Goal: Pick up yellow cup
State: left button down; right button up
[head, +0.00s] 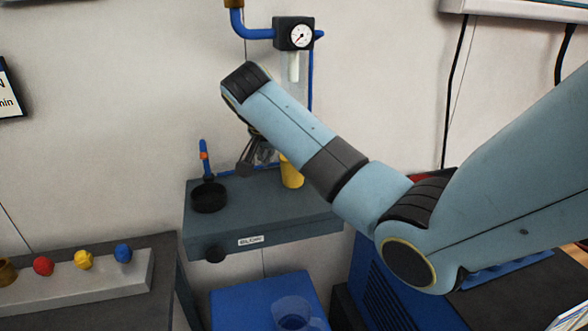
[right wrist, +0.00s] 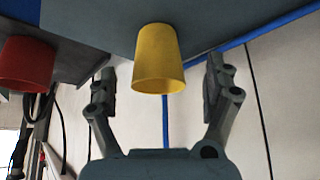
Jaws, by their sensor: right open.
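The yellow cup (head: 291,174) stands on a grey wall shelf (head: 265,213), partly hidden behind my right arm in the head view. In the right wrist view the yellow cup (right wrist: 157,60) appears between the two spread fingers, with a gap on each side. My right gripper (head: 257,152) is just left of the cup in the head view, mostly covered by its own wrist. It also shows in the right wrist view (right wrist: 160,75), open and empty. I cannot tell how deep the cup sits between the fingers. My left gripper is not in view.
A black round dish (head: 208,197) sits on the shelf's left end. A pressure gauge (head: 295,34) with blue piping hangs above. A red cup (right wrist: 27,65) stands left in the right wrist view. A bench with coloured knobs (head: 83,259) is at lower left.

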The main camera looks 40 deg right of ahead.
aim_at(292, 170)
jog(key=x, duration=0.3)
jog(key=shift+s+a+f+p, duration=0.1)
jog(key=shift+s+f+p, duration=0.1)
jog(key=shift+f+p, duration=0.15)
jog(key=shift+w+f, duration=0.1)
jog(key=shift+f, duration=0.1)
jog(key=c, duration=1.4)
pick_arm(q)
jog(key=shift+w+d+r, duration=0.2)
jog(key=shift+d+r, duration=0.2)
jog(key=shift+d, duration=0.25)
pick_arm(e)
jog(key=shift+c, duration=0.2)
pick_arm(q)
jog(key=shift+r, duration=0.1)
pick_arm(e)
jog(key=shift+r, duration=0.1)
